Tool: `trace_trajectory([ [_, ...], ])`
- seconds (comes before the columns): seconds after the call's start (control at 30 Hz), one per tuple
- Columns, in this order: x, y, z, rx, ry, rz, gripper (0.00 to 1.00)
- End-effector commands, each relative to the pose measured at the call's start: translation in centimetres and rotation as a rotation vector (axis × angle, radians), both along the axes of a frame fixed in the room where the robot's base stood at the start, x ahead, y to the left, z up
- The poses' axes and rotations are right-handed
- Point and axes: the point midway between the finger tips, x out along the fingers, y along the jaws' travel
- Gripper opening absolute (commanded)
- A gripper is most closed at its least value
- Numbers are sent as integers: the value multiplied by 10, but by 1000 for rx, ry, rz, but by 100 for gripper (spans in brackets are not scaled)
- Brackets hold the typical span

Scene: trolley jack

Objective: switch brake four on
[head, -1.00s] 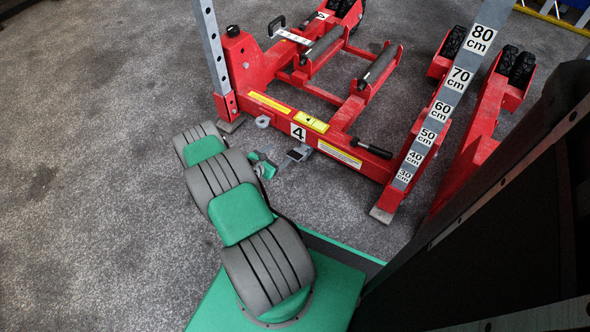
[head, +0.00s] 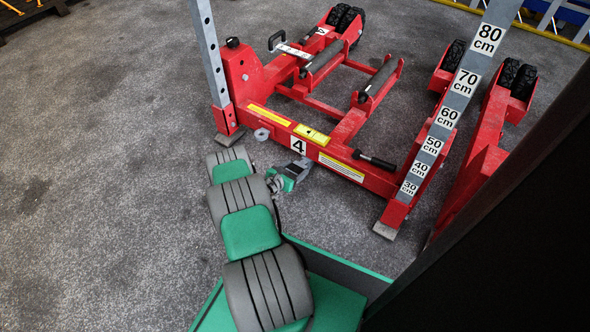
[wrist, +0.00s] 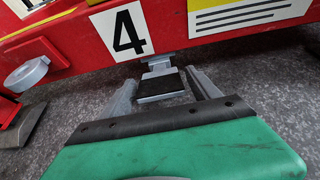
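The red trolley jack (head: 285,115) bears a white "4" label (head: 298,146), which is large in the wrist view (wrist: 122,30). Below the label a small grey pedal with a black pad (wrist: 160,86) sticks out from the frame, low over the floor. The pedal is small and partly hidden by my gripper in the head view (head: 303,166). My gripper (wrist: 160,77) is open and empty. In the wrist view its two grey fingers show to the left and right of the pedal, with gaps visible. I cannot tell how far the fingertips are from it in depth.
A grey ring fitting (wrist: 26,75) sits left of the label. A black-gripped lever (head: 374,160) is on the jack's right side. A grey height scale post (head: 455,95) rises at the right. The carpeted floor (head: 100,180) at left is clear.

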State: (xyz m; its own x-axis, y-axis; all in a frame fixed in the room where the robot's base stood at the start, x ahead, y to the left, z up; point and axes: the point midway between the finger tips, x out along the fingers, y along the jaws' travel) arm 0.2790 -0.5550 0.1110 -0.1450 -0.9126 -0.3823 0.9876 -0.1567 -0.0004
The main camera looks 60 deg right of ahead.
Motion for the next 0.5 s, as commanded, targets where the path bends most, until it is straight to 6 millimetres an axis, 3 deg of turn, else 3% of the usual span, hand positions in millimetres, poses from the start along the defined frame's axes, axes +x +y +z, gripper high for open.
trace_trajectory([
  [0.5, 0, 1, 0, 1, 0, 0, 27],
])
